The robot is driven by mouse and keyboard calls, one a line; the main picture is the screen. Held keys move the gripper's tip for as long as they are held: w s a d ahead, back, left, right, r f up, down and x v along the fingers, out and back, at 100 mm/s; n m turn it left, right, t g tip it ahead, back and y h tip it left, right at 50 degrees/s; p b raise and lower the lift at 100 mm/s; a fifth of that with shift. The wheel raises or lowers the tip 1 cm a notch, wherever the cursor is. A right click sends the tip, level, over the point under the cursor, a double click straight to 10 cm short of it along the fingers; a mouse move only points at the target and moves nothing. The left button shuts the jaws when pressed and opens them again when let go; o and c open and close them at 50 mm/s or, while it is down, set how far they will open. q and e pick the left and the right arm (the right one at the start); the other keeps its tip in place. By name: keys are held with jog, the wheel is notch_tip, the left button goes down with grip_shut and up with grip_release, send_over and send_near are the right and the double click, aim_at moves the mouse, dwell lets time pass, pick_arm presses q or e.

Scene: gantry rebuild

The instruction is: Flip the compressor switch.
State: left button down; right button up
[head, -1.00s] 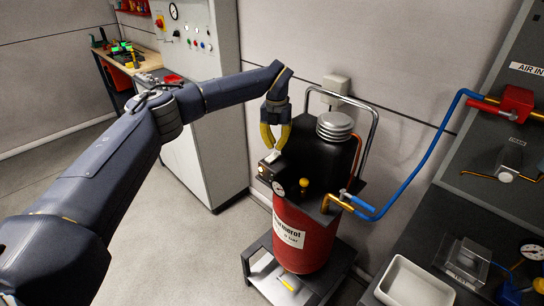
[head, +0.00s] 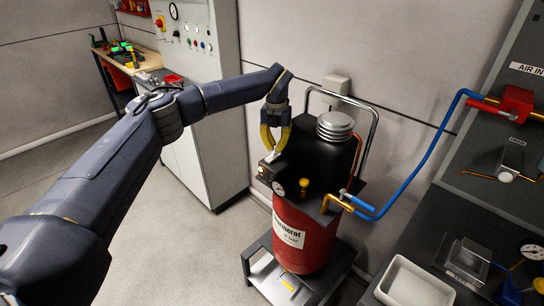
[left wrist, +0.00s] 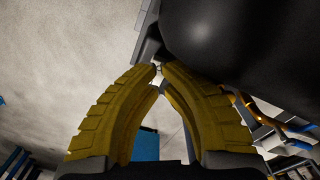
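The compressor is a red tank (head: 305,240) with a black top housing (head: 312,160), standing on a low dark stand. A small light-grey part, likely the switch (head: 270,158), sits at the housing's left front edge. My left gripper (head: 272,149), with yellow fingers, points down just above this part. In the left wrist view its fingertips (left wrist: 159,68) come together right beside a dark bracket-like piece (left wrist: 150,47) and the black housing (left wrist: 240,45). Whether anything thin lies between the tips cannot be told. The lever's position is not clear. My right gripper is not in view.
A metal handle (head: 372,135) rises behind the housing. A grey bench with a white tray (head: 410,285) stands at right. The floor at left is clear.

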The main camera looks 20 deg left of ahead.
aim_at(276, 154)
pick_arm(q)
jog(key=shift+f, duration=1.6)
dwell(0.9)
jog(key=shift+r, duration=3.55)
